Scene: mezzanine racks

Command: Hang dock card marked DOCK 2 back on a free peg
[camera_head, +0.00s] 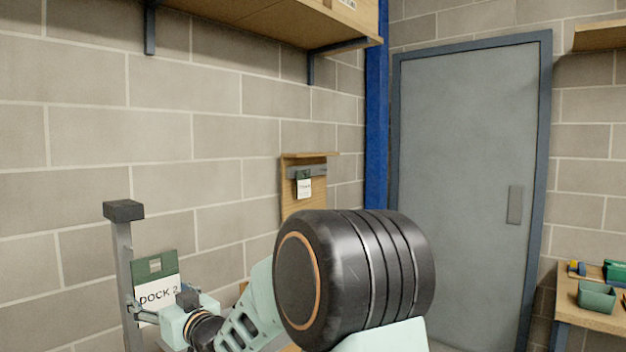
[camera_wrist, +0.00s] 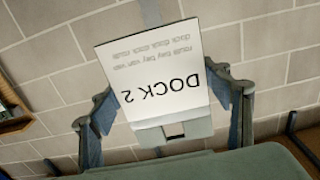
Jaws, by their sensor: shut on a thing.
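The dock card (camera_head: 157,292) is white with a green top that has a slot, and reads DOCK 2. It is upright in the head view and upside down in the wrist view (camera_wrist: 165,85). My gripper (camera_head: 160,303) is shut on it, with a finger at each side edge in the wrist view (camera_wrist: 165,103). A wooden board (camera_head: 296,208) on the wall, right of and beyond my gripper, has a grey strip (camera_head: 322,171). Another card (camera_head: 304,188) with a dark top hangs there. Pegs are too small to make out, and my arm hides the board's lower part.
A grey post (camera_head: 124,250) with a dark cap stands close to the card's left. A wooden shelf (camera_head: 270,22) on brackets juts out above. A blue column (camera_head: 376,110) and grey door (camera_head: 470,170) are to the right. A bench (camera_head: 590,316) with green bins is at far right.

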